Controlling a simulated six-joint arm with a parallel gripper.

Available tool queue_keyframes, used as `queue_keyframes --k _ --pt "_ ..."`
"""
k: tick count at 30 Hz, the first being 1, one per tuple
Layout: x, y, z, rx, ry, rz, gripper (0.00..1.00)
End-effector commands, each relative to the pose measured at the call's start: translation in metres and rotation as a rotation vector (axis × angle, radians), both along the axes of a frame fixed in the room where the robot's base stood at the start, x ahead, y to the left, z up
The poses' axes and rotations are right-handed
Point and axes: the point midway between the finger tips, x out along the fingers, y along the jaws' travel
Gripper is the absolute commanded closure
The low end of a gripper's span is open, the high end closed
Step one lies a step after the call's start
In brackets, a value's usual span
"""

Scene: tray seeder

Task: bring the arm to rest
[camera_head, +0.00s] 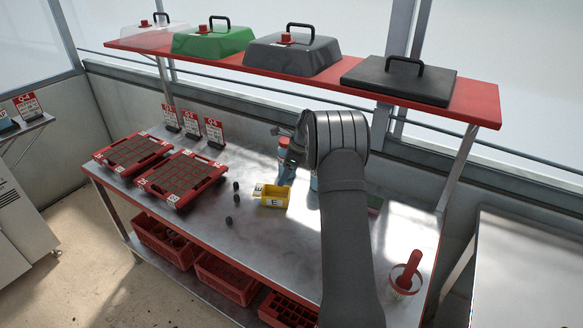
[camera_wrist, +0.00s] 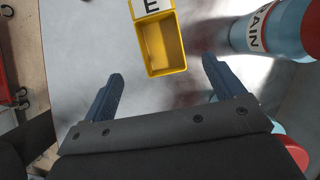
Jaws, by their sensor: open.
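My gripper (camera_wrist: 162,82) is open in the wrist view, its two blue-grey fingers wide apart with nothing between them. It hangs above the metal bench (camera_head: 265,240). In the head view my gripper is mostly hidden behind my arm, near the bottles at the back of the bench. A yellow bin (camera_head: 272,197) marked E stands just left of my gripper. The bin also shows in the wrist view (camera_wrist: 183,66), beyond the fingertips, and looks empty there.
A blue bottle with a red cap (camera_wrist: 262,35) stands close to my gripper's right side. Two red seed trays (camera_head: 180,201) lie at the left, with several dark lumps (camera_head: 237,198) nearby. A red shelf (camera_head: 481,100) with covers is above. A red scoop (camera_head: 408,270) stands in a pot at front right.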

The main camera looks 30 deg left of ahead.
Motion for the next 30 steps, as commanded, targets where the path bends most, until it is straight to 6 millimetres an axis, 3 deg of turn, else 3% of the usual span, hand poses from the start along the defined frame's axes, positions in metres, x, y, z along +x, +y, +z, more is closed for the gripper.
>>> queue_keyframes --k 8,23,30 --pt "-0.004 0.009 -0.024 -0.001 0.003 0.001 0.13" --pt "-0.019 0.044 -0.115 -0.001 0.002 0.001 0.13" --pt "-0.017 0.043 -0.084 0.001 -0.002 0.000 0.13"
